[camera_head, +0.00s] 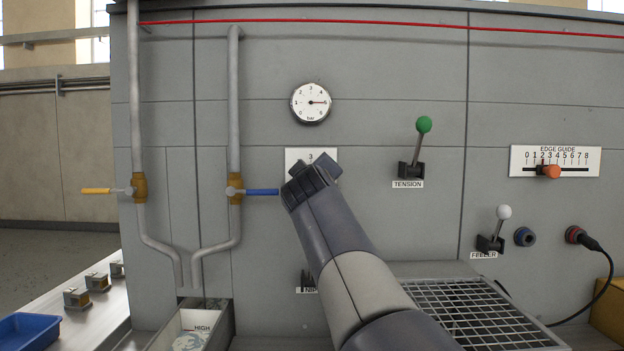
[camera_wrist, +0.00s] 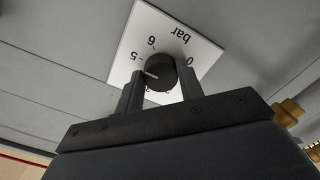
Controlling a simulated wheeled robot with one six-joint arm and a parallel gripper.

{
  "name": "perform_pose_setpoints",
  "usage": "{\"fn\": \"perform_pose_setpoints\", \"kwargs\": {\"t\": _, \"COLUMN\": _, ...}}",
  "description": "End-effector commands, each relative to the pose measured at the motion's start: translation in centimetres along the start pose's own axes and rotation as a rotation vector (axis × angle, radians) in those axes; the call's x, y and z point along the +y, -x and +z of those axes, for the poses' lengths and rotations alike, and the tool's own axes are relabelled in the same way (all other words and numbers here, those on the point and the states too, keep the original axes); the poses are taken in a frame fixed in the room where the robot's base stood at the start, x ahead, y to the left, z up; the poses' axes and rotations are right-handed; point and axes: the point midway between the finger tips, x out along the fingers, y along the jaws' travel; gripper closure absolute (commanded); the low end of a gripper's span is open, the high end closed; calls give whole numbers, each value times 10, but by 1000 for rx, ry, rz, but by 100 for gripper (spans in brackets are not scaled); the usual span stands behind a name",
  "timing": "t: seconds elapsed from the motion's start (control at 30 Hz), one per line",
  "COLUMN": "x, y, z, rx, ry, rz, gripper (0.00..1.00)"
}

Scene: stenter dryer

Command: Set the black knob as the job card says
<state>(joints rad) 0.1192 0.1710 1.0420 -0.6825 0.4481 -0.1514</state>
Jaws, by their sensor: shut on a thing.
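The black knob (camera_wrist: 162,70) sits on a white square dial plate marked in bar (camera_wrist: 152,33). My gripper (camera_wrist: 159,80) is shut on the knob, one finger on each side. In the wrist view the plate appears upside down, and the knob's white line points to the left, just below the 5. In the head view my gripper (camera_head: 312,172) hides the knob and most of the plate (camera_head: 297,156); only the 3 shows at its top. I cannot make out a job card.
A round bar gauge (camera_head: 311,103) above reads about 5. Pipes with yellow (camera_head: 95,191) and blue (camera_head: 262,192) valve handles stand left. A wire grid (camera_head: 470,310) lies below.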

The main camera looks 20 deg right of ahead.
Motion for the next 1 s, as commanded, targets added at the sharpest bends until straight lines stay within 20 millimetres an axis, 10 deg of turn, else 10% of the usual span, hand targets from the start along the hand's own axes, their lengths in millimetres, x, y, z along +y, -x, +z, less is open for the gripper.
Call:
{"fn": "perform_pose_setpoints", "kwargs": {"t": 0.1, "x": -1, "y": -1, "z": 2, "rx": -5, "ry": 1, "rz": -2, "gripper": 87}}
{"fn": "perform_pose_setpoints", "kwargs": {"t": 0.13, "x": -1, "y": -1, "z": 2, "rx": -5, "ry": 2, "rz": -2, "gripper": 63}}
{"fn": "perform_pose_setpoints", "kwargs": {"t": 0.4, "x": -1, "y": 0, "z": 1, "rx": -3, "ry": 2, "rz": -1, "gripper": 42}}
{"fn": "perform_pose_setpoints", "kwargs": {"t": 0.73, "x": -1, "y": 5, "z": 0, "rx": -1, "ry": 2, "rz": -1, "gripper": 42}}
{"fn": "perform_pose_setpoints", "kwargs": {"t": 1.0, "x": -1, "y": 48, "z": 0, "rx": 2, "ry": 2, "rz": 0, "gripper": 42}}
